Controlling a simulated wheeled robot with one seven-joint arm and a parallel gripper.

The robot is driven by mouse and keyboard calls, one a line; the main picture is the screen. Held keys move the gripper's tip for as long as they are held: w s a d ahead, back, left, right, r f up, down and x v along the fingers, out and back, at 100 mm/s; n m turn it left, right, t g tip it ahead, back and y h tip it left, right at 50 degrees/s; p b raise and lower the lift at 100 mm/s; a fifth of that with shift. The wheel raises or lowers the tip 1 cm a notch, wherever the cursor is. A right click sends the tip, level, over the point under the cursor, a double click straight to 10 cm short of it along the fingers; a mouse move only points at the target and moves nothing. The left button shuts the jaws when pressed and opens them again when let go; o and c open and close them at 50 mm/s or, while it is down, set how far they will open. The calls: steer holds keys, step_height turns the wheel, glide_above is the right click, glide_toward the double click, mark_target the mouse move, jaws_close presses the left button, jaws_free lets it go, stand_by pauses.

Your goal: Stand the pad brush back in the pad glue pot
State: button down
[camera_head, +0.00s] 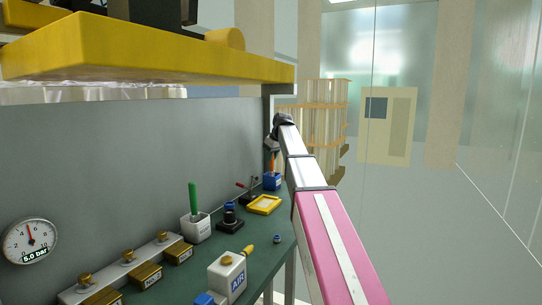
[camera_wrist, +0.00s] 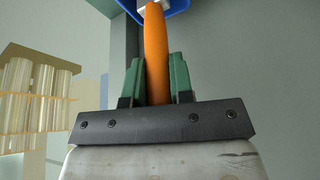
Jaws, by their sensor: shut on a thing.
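The pad brush has an orange handle (camera_wrist: 156,50), which also shows in the head view (camera_head: 272,162). My gripper (camera_wrist: 154,88) has green fingers shut on this handle; it is at the bench's far end in the head view (camera_head: 271,151). The brush points down at the blue pot (camera_head: 272,182), seemingly the pad glue pot, whose blue edge also shows in the wrist view (camera_wrist: 177,7). A pale part of the brush (camera_wrist: 148,4) overlaps the blue. I cannot tell how deep the lower end sits in the pot.
A yellow tray (camera_head: 264,205), a black round stand (camera_head: 231,219) and a white pot (camera_head: 196,229) with a green-handled brush (camera_head: 193,197) stand nearby on the green bench (camera_head: 203,262). A white AIR box (camera_head: 227,278) is nearer. A yellow shelf (camera_head: 150,50) overhangs the bench.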

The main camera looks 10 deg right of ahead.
steer(key=shift+f, duration=0.25)
steer(key=c, duration=0.9)
jaws_free()
